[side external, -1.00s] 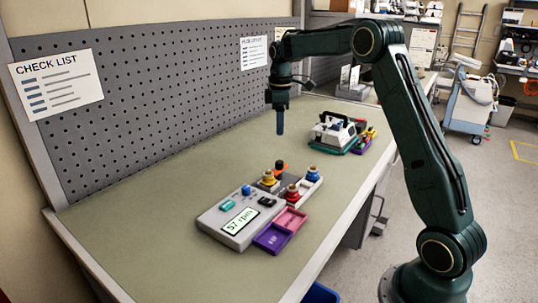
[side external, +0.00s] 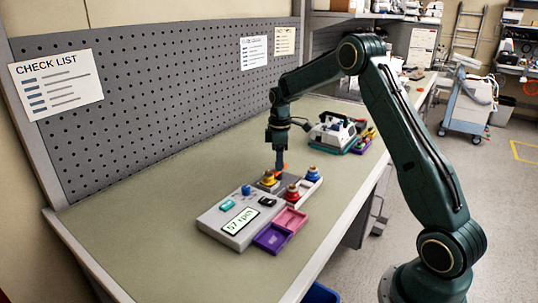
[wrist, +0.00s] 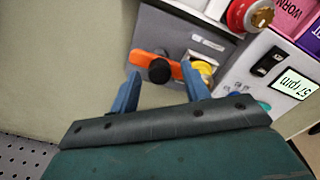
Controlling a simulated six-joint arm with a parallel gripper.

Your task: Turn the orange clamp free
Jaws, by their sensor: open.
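The orange clamp (wrist: 140,60) is a flat bar with a round black knob at its middle. It lies on a dark grey plate (wrist: 185,28) of the pump unit. In the wrist view it runs roughly crosswise, its right end near a yellow knob (wrist: 204,68). My gripper (wrist: 160,71) is open and empty, its blue fingertips spread to either side of the black knob. Contact with the clamp cannot be told. In the side view my gripper (side external: 280,164) points down over the clamp, which shows only as a sliver of orange (side external: 285,167) beside the fingers.
The grey pump body (side external: 230,222) carries a display reading 57 rpm. A red knob (side external: 291,191) and a blue-topped knob (side external: 313,172) stand nearby. Pink (side external: 291,219) and purple (side external: 272,238) trays adjoin it. Another device (side external: 334,130) stands behind. The bench left of the pump is clear.

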